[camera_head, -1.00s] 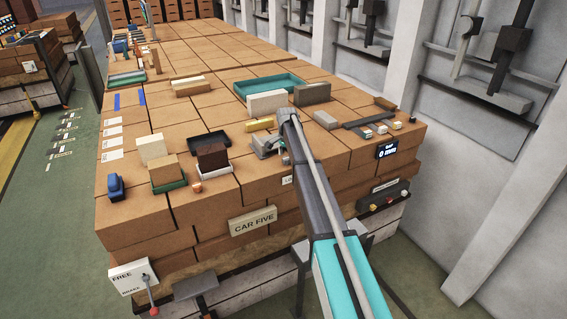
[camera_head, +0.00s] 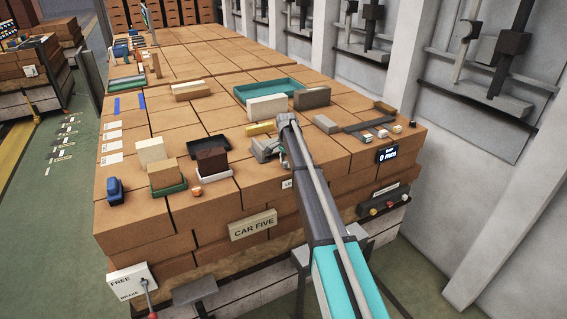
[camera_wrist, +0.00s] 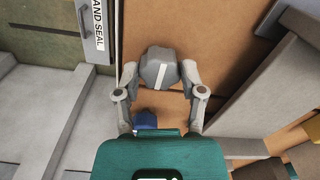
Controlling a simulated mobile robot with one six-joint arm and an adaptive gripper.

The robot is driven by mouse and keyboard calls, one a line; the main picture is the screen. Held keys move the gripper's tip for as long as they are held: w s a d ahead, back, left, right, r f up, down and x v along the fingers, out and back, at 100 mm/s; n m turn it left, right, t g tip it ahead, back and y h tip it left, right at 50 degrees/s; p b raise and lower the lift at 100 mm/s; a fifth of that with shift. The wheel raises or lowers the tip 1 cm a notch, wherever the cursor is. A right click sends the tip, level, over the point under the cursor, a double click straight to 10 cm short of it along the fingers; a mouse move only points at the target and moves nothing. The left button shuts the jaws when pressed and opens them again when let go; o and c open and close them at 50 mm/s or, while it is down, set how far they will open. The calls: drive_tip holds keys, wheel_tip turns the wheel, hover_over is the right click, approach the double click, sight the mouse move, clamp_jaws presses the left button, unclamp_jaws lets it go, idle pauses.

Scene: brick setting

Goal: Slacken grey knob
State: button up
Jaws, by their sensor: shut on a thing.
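The grey knob (camera_wrist: 153,70) is a faceted block with a white stripe across its face, in the upper middle of the wrist view. My gripper (camera_wrist: 160,75) is shut on it, with one grey finger against each side. In the head view my gripper (camera_head: 283,155) is at the near right part of the brick stack, beside a small grey fixture (camera_head: 262,146). The knob cannot be made out clearly there, as my arm and fingers are in the way.
A white block (camera_head: 267,106), a grey block (camera_head: 312,97) and a teal tray (camera_head: 246,92) lie behind my gripper. Dark and white blocks stand to its left. A blue part (camera_wrist: 147,119) lies below the knob. A label (camera_wrist: 94,32) reads "AND SEAL".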

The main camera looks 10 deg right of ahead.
drive_tip(key=shift+s+a, duration=0.2)
drive_tip(key=shift+a, duration=0.15)
drive_tip(key=shift+d, duration=0.35)
